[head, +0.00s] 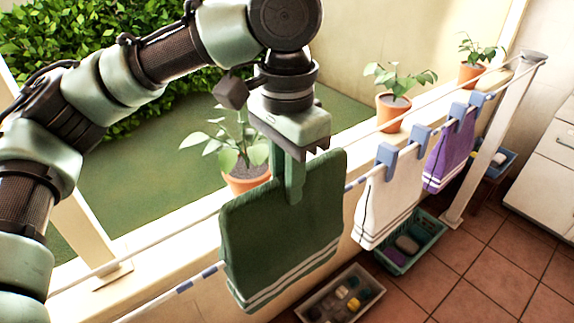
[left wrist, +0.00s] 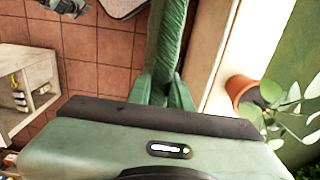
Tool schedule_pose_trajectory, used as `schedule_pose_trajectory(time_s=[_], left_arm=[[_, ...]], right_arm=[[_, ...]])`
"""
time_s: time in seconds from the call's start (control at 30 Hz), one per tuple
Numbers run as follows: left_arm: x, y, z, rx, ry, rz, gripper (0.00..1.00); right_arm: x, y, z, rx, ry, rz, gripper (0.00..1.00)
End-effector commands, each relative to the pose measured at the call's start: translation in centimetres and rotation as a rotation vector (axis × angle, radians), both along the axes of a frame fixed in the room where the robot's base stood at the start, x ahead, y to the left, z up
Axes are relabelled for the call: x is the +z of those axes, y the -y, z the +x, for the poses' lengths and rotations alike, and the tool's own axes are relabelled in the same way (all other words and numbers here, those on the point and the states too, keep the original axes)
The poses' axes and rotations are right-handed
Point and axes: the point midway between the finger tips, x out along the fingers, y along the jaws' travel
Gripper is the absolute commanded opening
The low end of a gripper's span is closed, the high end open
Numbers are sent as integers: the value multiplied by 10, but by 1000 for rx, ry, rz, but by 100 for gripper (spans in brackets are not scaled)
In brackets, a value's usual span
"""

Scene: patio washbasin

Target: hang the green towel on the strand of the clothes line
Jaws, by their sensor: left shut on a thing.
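The green towel (head: 280,245), with white stripes near its lower edge, hangs spread from my left gripper (head: 292,198). The gripper is shut on its top edge. In the left wrist view the green towel (left wrist: 171,40) shows edge-on between the fingers of the left gripper (left wrist: 165,95). The strand of the clothes line (head: 150,304), with blue bands, passes behind the towel in the head view. I cannot tell whether the towel touches it. My right gripper is not in view.
A white towel (head: 385,210) and a purple towel (head: 449,158) hang farther right under blue clips (head: 387,154). Potted plants (head: 245,178) stand on the ledge behind. A grey bin (head: 342,298) and a green basket (head: 410,245) stand on the tiled floor. A post (head: 490,150) is at right.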

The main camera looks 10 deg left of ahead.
Motion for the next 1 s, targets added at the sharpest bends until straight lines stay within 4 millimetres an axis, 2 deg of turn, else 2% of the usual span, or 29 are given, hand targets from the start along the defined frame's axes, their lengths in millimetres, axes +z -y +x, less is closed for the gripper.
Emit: schedule_pose_trajectory(time_s=[0.03,0.6,0.8,1.0], left_arm=[[-9,0,0,0,-1,0,0],[-77,0,0,1,-1,-1,0],[-95,0,0,0,0,-1,0],[-104,0,0,0,1,-1,0]], right_arm=[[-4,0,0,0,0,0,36],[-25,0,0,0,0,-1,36],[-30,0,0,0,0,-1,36],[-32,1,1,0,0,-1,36]])
